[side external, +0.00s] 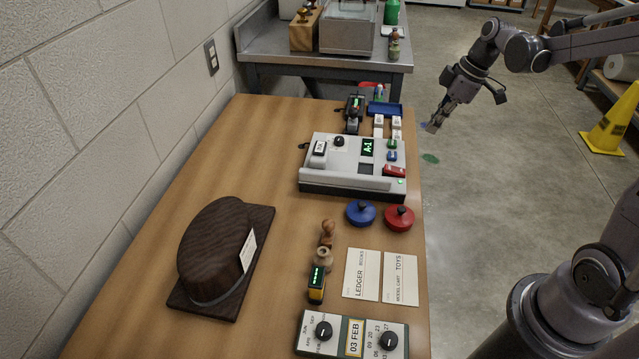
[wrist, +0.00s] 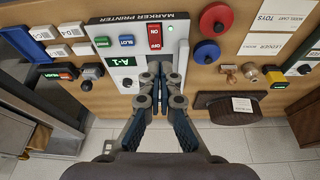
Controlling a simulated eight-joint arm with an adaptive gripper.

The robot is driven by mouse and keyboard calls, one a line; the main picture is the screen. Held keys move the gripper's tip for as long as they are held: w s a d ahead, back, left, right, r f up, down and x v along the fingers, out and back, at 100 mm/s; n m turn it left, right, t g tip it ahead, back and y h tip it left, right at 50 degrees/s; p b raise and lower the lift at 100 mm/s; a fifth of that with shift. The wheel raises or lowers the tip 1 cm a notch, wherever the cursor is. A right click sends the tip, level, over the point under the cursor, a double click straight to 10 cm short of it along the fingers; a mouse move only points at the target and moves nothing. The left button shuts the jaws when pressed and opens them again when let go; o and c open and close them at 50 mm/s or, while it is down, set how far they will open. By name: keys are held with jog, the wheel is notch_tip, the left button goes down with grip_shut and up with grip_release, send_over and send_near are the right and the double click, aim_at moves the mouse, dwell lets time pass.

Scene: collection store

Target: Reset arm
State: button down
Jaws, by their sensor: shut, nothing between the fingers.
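My gripper (side external: 436,124) is at the upper right in the side external view, in the air beyond the right edge of the wooden table (side external: 150,262). It is shut and empty, its fingertips pointing down and apart from everything. The same marker printer (side external: 345,182) is a pale grey box with a green "A-1" display (side external: 368,147) and a red switch (side external: 394,171) on the table's right side.
Blue (side external: 361,213) and red (side external: 399,217) round pads, two cards (side external: 361,274), wooden stamps (side external: 327,231), a date panel (side external: 355,343) and a dark hat-shaped block (side external: 211,252) lie on the table. A yellow floor sign (side external: 608,122) stands right.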

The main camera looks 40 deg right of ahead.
jog(key=s+a+r+m+t+h, duration=0.2)
jog(key=s+a+m+t, duration=0.2)
jog(key=s+a+m, duration=0.3)
jog(key=s+a, duration=0.4)
jog(key=a, duration=0.3)
jog(key=shift+s+a+r+m, duration=0.2)
jog(key=shift+s+r+m, duration=0.05)
jog(key=shift+r+m, duration=0.15)
jog(key=c, duration=1.8)
grip_release()
jog(key=shift+s+a, duration=0.15)
jog(key=o, duration=0.5)
jog(key=shift+a, duration=0.25)
jog(key=o, duration=1.3)
jog(key=a+r+n+g+y, duration=0.1)
jog(key=a+r+n, duration=0.1)
jog(key=a, duration=0.4)
jog(key=shift+s+a+r+g, duration=0.25)
jog(key=shift+s+r+g, duration=0.05)
jog(key=shift+s+r, duration=0.2)
jog(key=s+a+r+n+g+h, duration=0.1)
jog(key=s+a+r+n+g, duration=0.5)
jog(key=s+a+r, duration=0.7)
notch_tip(320, 180, down, 12)
jog(key=a, duration=0.1)
jog(key=shift+w+n+t, duration=0.3)
jog(key=shift+w+t, duration=0.05)
jog(key=shift+t, duration=0.05)
